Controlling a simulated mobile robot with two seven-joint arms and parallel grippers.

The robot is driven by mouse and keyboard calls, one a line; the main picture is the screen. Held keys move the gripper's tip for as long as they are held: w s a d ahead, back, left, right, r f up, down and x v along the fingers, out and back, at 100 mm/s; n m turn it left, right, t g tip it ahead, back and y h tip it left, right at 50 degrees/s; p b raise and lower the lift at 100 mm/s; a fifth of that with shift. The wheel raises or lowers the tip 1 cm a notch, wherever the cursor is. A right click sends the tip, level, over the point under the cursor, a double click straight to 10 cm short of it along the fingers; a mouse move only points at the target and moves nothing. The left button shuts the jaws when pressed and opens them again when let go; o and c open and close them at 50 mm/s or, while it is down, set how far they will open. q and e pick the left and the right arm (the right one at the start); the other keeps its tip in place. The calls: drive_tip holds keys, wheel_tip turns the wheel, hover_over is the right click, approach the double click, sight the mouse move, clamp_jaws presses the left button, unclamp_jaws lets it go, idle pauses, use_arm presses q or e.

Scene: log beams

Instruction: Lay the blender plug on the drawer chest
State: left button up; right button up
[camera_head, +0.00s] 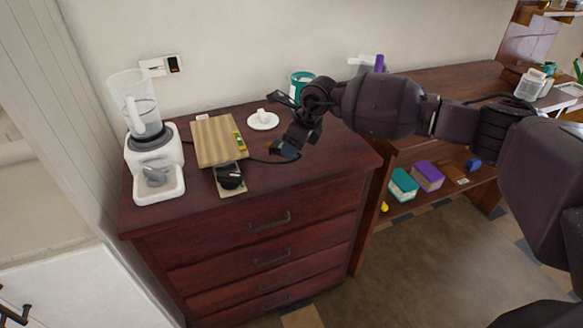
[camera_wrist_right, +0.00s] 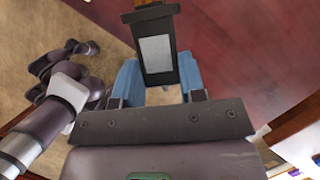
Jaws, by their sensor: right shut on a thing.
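The white blender (camera_head: 152,150) with a clear jug stands at the left end of the dark red drawer chest (camera_head: 300,180). My right gripper (camera_head: 287,149) is over the right part of the chest top. It is shut on the blender plug, a black block with a pale grey face; in the right wrist view the plug (camera_wrist_right: 157,52) sits between the blue fingertips. A black cord runs left from the gripper across the chest top. The head view does not show clearly whether the plug touches the top. My left gripper is not in view.
A striped wooden board (camera_head: 215,142), a black rounded object (camera_head: 230,177), a white saucer with a cup (camera_head: 263,121) and a teal container (camera_head: 301,82) stand on the chest. A wall socket (camera_head: 172,64) is behind. The front right of the top is clear. A shelved desk (camera_head: 430,85) adjoins at right.

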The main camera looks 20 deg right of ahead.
sight(288, 176)
drive_tip(key=shift+f+b, duration=0.35)
drive_tip(key=shift+f, duration=3.45)
drive_tip(key=shift+f, duration=0.15)
drive_tip(key=o, duration=0.9)
